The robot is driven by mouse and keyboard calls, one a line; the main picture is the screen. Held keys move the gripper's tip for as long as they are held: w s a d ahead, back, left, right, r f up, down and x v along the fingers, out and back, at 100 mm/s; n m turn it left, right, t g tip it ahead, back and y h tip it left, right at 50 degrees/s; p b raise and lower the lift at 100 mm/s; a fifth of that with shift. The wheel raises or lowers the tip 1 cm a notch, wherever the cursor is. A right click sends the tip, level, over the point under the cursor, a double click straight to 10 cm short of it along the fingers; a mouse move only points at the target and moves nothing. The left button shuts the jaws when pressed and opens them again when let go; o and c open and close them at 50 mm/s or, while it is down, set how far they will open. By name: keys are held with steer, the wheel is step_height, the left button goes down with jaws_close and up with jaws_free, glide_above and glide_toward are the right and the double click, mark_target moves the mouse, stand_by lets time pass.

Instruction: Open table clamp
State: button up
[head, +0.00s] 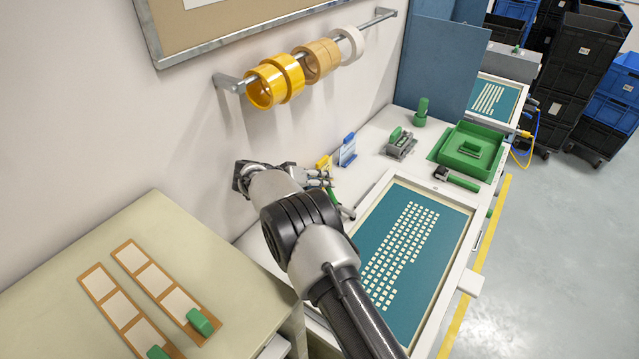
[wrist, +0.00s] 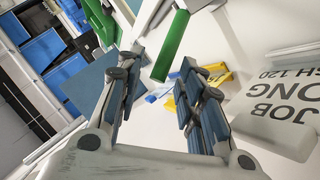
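My gripper (head: 320,180) is beside the left edge of the printing table in the head view, near the wall. In the wrist view my gripper (wrist: 160,78) has its two fingers well apart, with nothing held between them. The printing table (head: 456,213) has a blue-green bed with rows of small pale key pieces. My arm hides part of the table's near left side.
Yellow (head: 323,163) and blue (head: 348,150) holders stand close behind my gripper. A green tray (head: 484,137) and a grey-green tool (head: 400,144) lie farther back. Tape rolls (head: 318,60) hang on a wall rod. A cabinet (head: 60,270) stands at left.

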jaws_close()
stand_by(0.4)
stand_by(0.4)
